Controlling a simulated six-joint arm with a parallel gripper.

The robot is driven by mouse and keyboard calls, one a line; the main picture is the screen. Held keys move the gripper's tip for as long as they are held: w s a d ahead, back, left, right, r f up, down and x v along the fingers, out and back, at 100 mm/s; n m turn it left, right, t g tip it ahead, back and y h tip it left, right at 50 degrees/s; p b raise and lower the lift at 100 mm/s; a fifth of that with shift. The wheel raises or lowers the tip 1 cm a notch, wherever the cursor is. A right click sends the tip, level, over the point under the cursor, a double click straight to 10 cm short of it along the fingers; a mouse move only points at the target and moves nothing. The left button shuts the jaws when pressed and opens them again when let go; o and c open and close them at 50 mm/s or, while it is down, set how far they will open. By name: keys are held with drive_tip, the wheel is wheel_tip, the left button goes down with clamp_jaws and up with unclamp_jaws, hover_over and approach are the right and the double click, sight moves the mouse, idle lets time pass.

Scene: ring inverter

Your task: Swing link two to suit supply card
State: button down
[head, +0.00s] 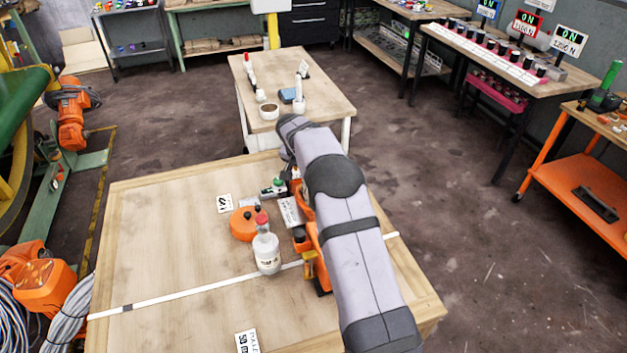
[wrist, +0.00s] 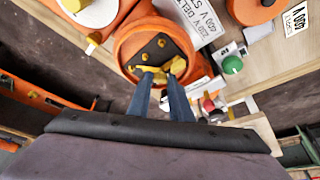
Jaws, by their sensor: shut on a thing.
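An orange motor has an open round terminal box (wrist: 130,45), seen close in the wrist view, with a dark plate and yellow links (wrist: 178,66) inside. My gripper (wrist: 166,82) reaches into the box, its two fingers close together on a yellow link; which numbered link it is I cannot tell. The fingers hide part of the links. A white rating plate (wrist: 198,14) beside the box reads delta and 400 V star. The supply card (wrist: 297,18) reads 400 V; it also lies on the bench in the head view (head: 225,203). My arm hides the gripper in the head view.
A green-topped part (wrist: 232,65) is right of the box. The bench's left side (head: 150,235) is mostly clear.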

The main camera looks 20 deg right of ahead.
drive_tip(key=c, duration=1.6)
unclamp_jaws()
drive_tip(key=shift+b+v, duration=1.2)
drive_tip(key=shift+v, duration=2.5)
